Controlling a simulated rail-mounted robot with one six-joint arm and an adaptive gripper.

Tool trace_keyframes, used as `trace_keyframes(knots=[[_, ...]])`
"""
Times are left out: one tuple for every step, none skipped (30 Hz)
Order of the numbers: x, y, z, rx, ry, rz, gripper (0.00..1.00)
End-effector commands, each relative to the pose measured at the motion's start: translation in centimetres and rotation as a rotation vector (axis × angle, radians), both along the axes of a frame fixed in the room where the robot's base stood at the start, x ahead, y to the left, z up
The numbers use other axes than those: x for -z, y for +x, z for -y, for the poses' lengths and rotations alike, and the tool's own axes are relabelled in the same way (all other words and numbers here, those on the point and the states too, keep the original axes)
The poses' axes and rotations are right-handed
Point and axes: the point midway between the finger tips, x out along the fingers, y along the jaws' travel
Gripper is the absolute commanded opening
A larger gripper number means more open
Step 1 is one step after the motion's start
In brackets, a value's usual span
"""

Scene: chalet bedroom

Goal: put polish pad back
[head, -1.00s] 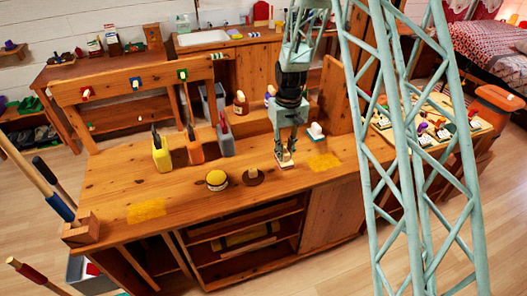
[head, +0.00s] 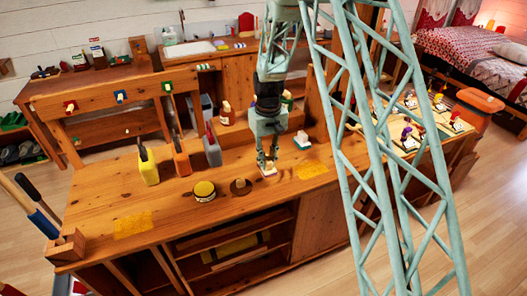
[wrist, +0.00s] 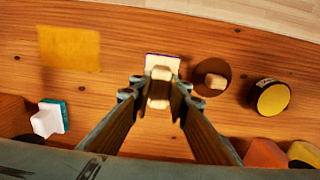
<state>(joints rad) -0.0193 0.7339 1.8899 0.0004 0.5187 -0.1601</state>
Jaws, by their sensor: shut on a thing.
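My gripper (wrist: 159,90) points down over the workbench and is shut on the pale handle of a small pad (wrist: 163,61). This pad has a whitish body with a thin dark purple edge, and in the head view (head: 268,171) it is at the bench top. I cannot tell whether it touches the wood. A round brown pad with a wooden knob (wrist: 212,78) lies just beside it, apart from the gripper; it also shows in the head view (head: 241,187). Which of the two is the polish pad is not clear from their looks.
A yellow-topped round tin (head: 204,191) stands left of the brown pad. Yellow cloth patches (head: 312,170) lie flat on the bench. A white block with a teal base (head: 302,141) stands behind right. Yellow, orange and grey holders (head: 148,168) stand behind left.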

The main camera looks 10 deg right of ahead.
Motion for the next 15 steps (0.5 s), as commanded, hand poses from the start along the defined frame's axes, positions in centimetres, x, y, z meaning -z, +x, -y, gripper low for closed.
trace_keyframes(knots=[[0.1,0.9,0.1,0.000,0.000,0.002,0.04],[0.2,1.4,0.1,0.000,0.000,0.002,0.04],[0.3,2.0,0.2,0.000,0.000,0.002,0.04],[0.3,2.5,0.3,0.000,0.000,0.001,0.04],[0.3,3.0,0.3,0.000,0.000,0.002,0.04],[0.4,3.6,0.4,0.000,0.000,0.002,0.04],[0.4,4.1,0.4,0.000,0.000,0.002,0.04],[0.5,4.6,0.5,0.000,0.000,0.002,0.04],[0.6,5.2,0.6,0.000,0.000,0.002,0.04],[0.6,5.7,0.6,0.000,0.000,0.002,0.04],[0.6,6.1,0.7,0.000,0.000,0.001,0.04],[0.6,6.7,0.7,0.000,0.000,0.002,0.04],[0.7,7.2,0.8,0.001,0.000,0.002,0.04],[0.8,7.6,0.8,0.001,0.000,0.002,0.04],[0.8,8.2,0.9,0.001,0.000,0.001,0.04]])
